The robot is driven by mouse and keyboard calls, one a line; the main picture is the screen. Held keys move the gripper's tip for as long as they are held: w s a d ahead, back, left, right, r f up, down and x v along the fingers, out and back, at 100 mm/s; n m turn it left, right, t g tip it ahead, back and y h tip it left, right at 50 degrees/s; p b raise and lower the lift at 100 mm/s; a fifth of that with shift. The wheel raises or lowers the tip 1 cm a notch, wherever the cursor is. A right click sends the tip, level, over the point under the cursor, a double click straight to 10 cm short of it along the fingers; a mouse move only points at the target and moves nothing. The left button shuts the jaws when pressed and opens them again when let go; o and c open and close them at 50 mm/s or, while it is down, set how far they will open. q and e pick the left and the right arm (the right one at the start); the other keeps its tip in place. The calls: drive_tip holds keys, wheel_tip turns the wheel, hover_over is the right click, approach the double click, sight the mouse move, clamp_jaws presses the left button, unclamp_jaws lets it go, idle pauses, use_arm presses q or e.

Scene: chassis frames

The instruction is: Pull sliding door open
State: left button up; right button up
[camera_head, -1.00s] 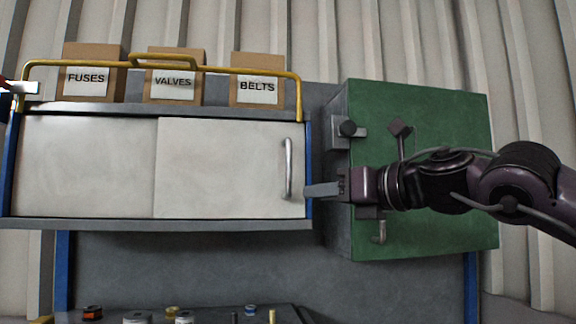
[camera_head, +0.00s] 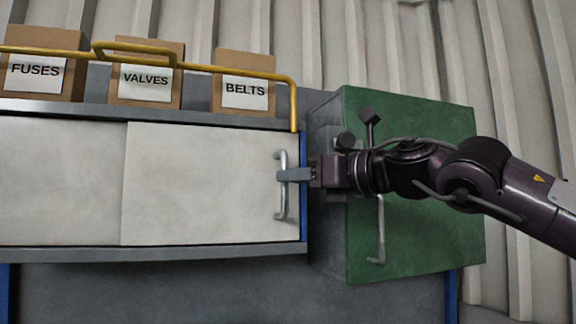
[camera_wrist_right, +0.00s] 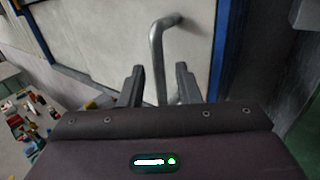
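The cabinet has two pale sliding door panels. The right panel (camera_head: 205,190) carries an upright silver bar handle (camera_head: 281,205) near its right edge, and it overlaps the left panel (camera_head: 60,180). My right gripper (camera_head: 290,175) reaches in from the right, with its fingers at the middle of the handle. In the right wrist view the handle (camera_wrist_right: 157,55) passes between the two fingers of the right gripper (camera_wrist_right: 159,85), with a gap showing on both sides. The right gripper is open around the handle. My left gripper is not in view.
Boxes labelled FUSES (camera_head: 38,45), VALVES (camera_head: 147,55) and BELTS (camera_head: 243,70) stand on top behind a yellow rail (camera_head: 215,68). A green cabinet (camera_head: 430,225) with its own handle stands close on the right, behind my right arm. Small items (camera_wrist_right: 25,120) lie lower left in the wrist view.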

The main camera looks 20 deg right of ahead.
sight(285, 208)
drive_tip(key=x, duration=0.3)
drive_tip(key=shift+w+f+p, duration=0.1)
drive_tip(key=shift+p, duration=0.2)
drive_tip(key=shift+d, duration=0.1)
drive_tip(key=shift+c, duration=0.4)
drive_tip(key=c, duration=0.5)
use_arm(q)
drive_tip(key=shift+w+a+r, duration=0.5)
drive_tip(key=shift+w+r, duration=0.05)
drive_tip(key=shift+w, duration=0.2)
use_arm(e)
clamp_jaws()
